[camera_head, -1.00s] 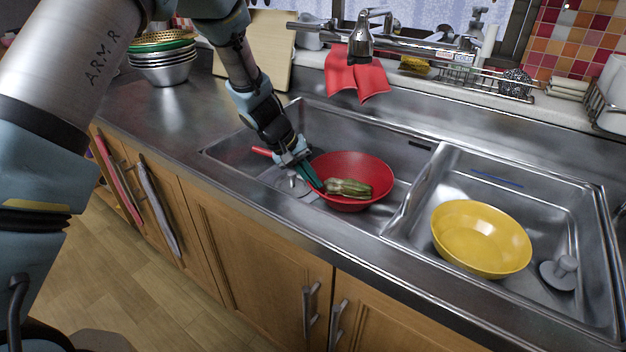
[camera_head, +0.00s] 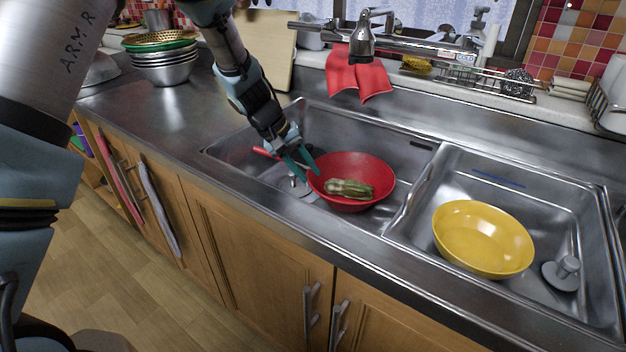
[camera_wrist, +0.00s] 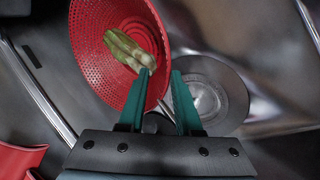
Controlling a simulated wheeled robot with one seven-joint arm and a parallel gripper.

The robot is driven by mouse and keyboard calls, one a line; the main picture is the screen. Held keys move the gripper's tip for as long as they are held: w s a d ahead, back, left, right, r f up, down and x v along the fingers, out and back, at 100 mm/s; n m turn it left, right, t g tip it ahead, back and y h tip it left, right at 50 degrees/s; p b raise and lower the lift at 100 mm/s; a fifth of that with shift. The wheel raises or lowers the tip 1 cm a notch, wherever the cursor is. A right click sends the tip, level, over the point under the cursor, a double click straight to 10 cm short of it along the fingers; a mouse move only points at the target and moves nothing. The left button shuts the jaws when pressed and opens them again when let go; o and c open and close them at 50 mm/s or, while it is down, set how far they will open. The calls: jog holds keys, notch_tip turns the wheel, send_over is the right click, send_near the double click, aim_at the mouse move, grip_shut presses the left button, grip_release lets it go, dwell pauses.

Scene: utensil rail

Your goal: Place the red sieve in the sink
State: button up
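The red sieve (camera_head: 376,172) rests in the left basin of the sink (camera_head: 318,118), with a greenish-brown vegetable-like item (camera_head: 348,188) lying in it. Its red handle (camera_head: 266,153) points left, partly hidden behind my gripper (camera_head: 309,172). My gripper is open beside the left rim of the sieve, fingers pointing down. In the wrist view, the perforated red bowl (camera_wrist: 92,50) lies beyond and left of the spread teal fingers (camera_wrist: 160,98). Nothing shows clasped between the fingers.
A yellow bowl (camera_head: 484,238) and a grey plug (camera_head: 563,273) sit in the right basin. A red cloth (camera_head: 359,74) hangs behind the left basin under the faucet (camera_head: 364,40). Stacked bowls (camera_head: 164,65) stand on the clear counter at left.

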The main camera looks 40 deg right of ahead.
jog(key=v, duration=0.8)
jog(key=shift+r, duration=0.1)
